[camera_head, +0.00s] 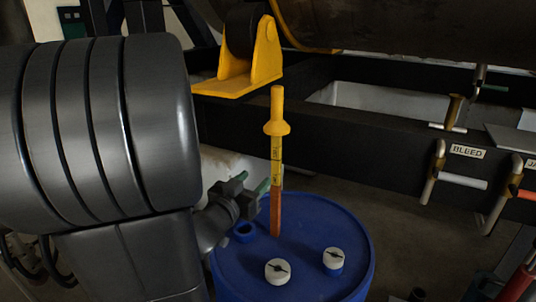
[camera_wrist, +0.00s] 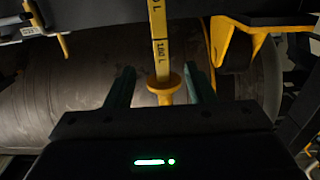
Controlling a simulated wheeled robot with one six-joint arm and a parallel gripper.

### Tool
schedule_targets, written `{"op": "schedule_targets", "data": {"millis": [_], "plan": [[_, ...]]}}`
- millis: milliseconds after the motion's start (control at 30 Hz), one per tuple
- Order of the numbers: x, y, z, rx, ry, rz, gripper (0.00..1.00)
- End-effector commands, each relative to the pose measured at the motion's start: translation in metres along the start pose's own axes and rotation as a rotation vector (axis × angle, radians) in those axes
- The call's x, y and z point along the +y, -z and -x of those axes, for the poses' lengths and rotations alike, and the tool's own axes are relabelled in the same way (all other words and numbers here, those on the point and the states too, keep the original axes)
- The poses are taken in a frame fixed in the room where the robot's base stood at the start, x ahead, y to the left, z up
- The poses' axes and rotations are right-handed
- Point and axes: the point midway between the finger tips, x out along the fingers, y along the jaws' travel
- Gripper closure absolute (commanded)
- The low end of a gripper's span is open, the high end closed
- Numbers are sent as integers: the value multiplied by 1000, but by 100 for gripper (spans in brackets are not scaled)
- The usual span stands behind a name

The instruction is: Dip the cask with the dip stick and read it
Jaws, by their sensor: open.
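The dip stick (camera_head: 276,150) stands upright in the head view, with a yellow handle, a flange, a marked yellow scale and a red-brown lower part. Its foot meets the top of the blue cask (camera_head: 228,267), right of a blue-rimmed opening (camera_head: 245,231); whether it stands in a hole I cannot tell. My gripper (camera_head: 269,183) is open at the stick's lower half. In the wrist view, which is upside down, the stick's scale (camera_wrist: 161,50), marked 180 L, and flange show between the spread green fingers (camera_wrist: 160,85).
Two white caps, one at front (camera_head: 278,271) and one at right (camera_head: 333,260), sit on the cask top. A yellow roller bracket (camera_head: 262,58) is just above the stick. A dark frame beam (camera_head: 350,140) runs behind, with a BLEED label (camera_head: 467,152) and valve handles.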

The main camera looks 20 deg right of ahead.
Motion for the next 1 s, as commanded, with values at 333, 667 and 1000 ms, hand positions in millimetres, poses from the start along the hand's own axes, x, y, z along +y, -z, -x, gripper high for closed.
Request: {"op": "schedule_targets", "data": {"millis": [333,667,1000], "plan": [[1,0,-53,-1,-5,2,51],[0,0,-87,-1,0,0,51],[2,3,-128,-2,-1,2,51]]}}
